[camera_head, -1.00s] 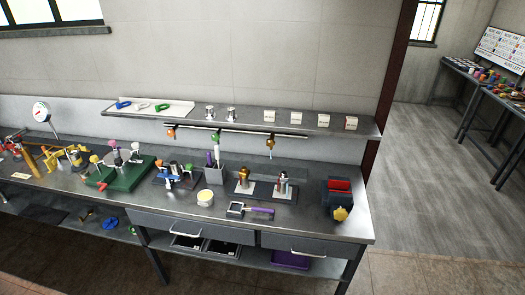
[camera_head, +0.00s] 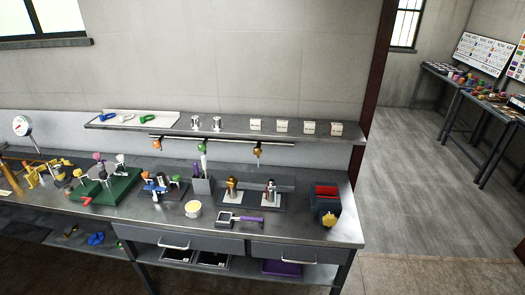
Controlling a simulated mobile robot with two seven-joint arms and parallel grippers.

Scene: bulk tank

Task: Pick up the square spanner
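A tool with a purple handle (camera_head: 249,220) and a grey, square-looking head lies flat near the front edge of the steel bench (camera_head: 310,232). It may be the square spanner, but it is too small to tell for sure. Other small tools hang from a rail (camera_head: 222,142) under the shelf, and upright ones stand in a grey holder (camera_head: 202,186); none of these is clearly a square spanner. Neither of my grippers is in view.
A yellow-topped tub (camera_head: 193,209), two metal fittings on pads, and a dark box with red inside (camera_head: 325,198) stand around the tool. Drawers (camera_head: 190,240) are below the bench front. Open floor (camera_head: 420,190) lies to the right.

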